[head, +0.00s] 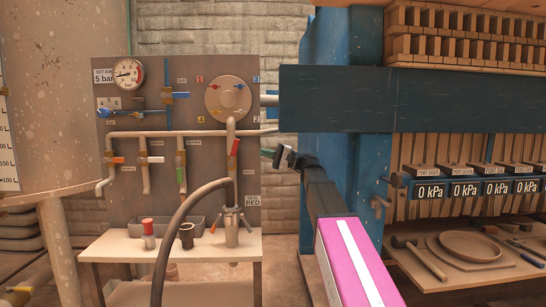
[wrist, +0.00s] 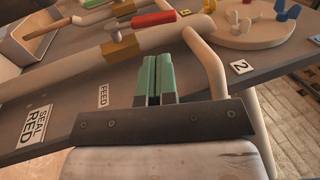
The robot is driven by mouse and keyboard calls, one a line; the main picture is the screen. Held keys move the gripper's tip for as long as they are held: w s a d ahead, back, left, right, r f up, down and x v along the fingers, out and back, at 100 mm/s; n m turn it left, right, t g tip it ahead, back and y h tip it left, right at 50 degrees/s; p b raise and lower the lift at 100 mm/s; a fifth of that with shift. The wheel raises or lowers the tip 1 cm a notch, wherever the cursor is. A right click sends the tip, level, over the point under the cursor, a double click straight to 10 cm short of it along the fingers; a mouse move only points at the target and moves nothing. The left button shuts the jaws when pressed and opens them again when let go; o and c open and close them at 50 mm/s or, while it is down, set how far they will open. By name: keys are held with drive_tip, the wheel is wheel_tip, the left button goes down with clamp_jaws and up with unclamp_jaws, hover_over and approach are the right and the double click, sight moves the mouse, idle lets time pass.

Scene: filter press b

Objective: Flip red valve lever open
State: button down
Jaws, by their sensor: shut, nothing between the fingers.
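The red valve lever (head: 235,147) sits on the vertical feed pipe below the round dial on the grey panel. In the wrist view the red lever (wrist: 152,18) shows beyond my fingers, on a brass valve body (wrist: 124,47), and points roughly along the pipe. My gripper (head: 283,157) is to the right of the lever, beside the panel's right edge. Its green fingertips (wrist: 153,75) are together, with nothing between them. They appear apart from the lever and the pipe. The exact depth gap cannot be told.
A round dial plate (head: 228,98) with coloured knobs is above the lever. A dark hose (head: 178,215) arches in front of the bench. A blue press frame (head: 335,60) stands right of the panel.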

sight(234, 152)
drive_tip(key=x, duration=0.8)
drive_tip(key=shift+a, duration=0.15)
drive_tip(key=shift+a+r+h, duration=0.6)
drive_tip(key=shift+a+r, duration=0.05)
drive_tip(key=shift+a, duration=0.35)
